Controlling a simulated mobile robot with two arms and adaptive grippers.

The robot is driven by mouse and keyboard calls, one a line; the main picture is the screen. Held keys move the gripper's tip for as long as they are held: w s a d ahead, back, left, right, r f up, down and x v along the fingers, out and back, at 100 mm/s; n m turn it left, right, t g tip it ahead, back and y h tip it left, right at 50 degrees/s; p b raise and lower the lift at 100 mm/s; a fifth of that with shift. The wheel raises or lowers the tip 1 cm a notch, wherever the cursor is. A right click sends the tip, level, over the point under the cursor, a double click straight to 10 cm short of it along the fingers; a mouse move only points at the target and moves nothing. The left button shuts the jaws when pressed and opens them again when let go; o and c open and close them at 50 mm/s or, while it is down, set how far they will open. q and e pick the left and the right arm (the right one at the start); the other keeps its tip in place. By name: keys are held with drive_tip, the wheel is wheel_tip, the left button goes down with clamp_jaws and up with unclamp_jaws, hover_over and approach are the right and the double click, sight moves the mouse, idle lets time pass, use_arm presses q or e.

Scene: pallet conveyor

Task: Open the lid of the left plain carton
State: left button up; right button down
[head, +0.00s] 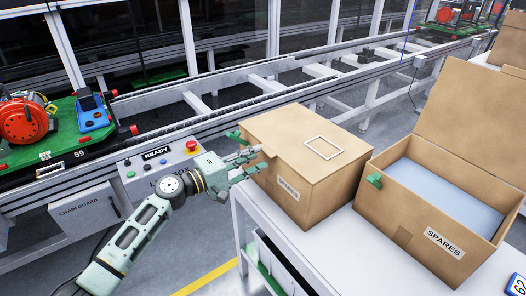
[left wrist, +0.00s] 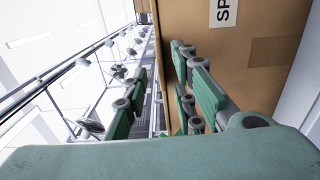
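The left carton (head: 318,190) is brown, with its lid (head: 290,142) shut. It has a white outlined rectangle on top and a SPARES label on its side. My left gripper (head: 251,162) is at that edge, close to the tab; contact cannot be told. In the left wrist view its green-padded fingers (left wrist: 163,100) are spread apart, with the carton's side (left wrist: 215,50) and label behind the right-hand finger. My right gripper is not in view.
An open SPARES carton (head: 405,228) with a raised lid stands to the right on the same white table (head: 345,240). A conveyor (head: 250,98) runs behind. A control box (head: 160,165) with a red button is left of the gripper.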

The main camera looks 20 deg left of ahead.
sight(264, 152)
use_arm(q)
drive_tip(key=shift+x, duration=1.6)
drive_tip(key=shift+c, duration=0.4)
clamp_jaws()
